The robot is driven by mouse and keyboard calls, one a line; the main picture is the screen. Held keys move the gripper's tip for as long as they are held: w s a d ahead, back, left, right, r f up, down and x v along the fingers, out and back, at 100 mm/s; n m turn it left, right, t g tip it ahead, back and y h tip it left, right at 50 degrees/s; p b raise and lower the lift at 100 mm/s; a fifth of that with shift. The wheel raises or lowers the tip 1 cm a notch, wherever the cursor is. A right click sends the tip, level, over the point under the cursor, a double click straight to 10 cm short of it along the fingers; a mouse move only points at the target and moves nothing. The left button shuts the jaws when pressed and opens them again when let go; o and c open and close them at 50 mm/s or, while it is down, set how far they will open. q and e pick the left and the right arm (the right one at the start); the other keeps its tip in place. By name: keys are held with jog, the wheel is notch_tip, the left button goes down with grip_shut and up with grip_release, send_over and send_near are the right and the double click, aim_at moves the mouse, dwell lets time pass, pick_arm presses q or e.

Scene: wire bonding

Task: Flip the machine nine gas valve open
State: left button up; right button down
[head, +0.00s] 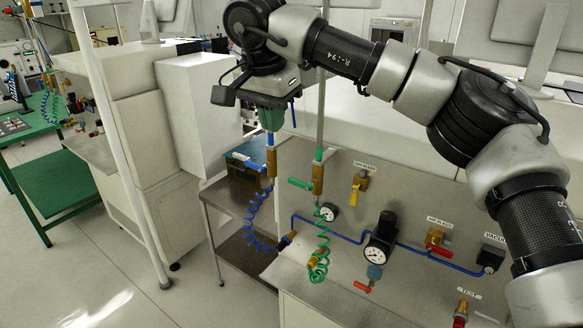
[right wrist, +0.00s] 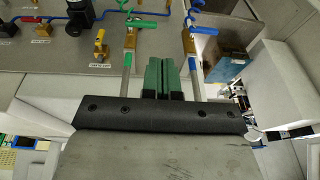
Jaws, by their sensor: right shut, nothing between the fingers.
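My right gripper (head: 272,119) is shut and empty, its green fingers pointing down in the head view. In the right wrist view its green fingertips (right wrist: 161,62) are side by side, between two vertical pipes. The blue-handled brass valve (head: 271,160) is just below the fingers in the head view; its blue lever (right wrist: 203,28) sticks out sideways. The green-handled brass valve (head: 318,178) is to its right, with its green lever (right wrist: 149,23) also sideways. A yellow-handled valve (head: 356,192) is on the panel. I cannot tell which valve is machine nine's. My left gripper is not in view.
The grey panel (head: 400,205) carries a black regulator with a gauge (head: 376,254) and red-handled valves (head: 438,245). Coiled blue (head: 258,222) and green (head: 320,245) hoses hang below the pipe valves. A steel cart (head: 232,197) with a blue box stands behind on the left.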

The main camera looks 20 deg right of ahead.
jog(key=shift+d+r+h, duration=0.5)
jog(key=shift+d+r, duration=0.35)
jog(key=p, duration=0.4)
send_near(293, 178)
jog(key=shift+x, duration=3.75)
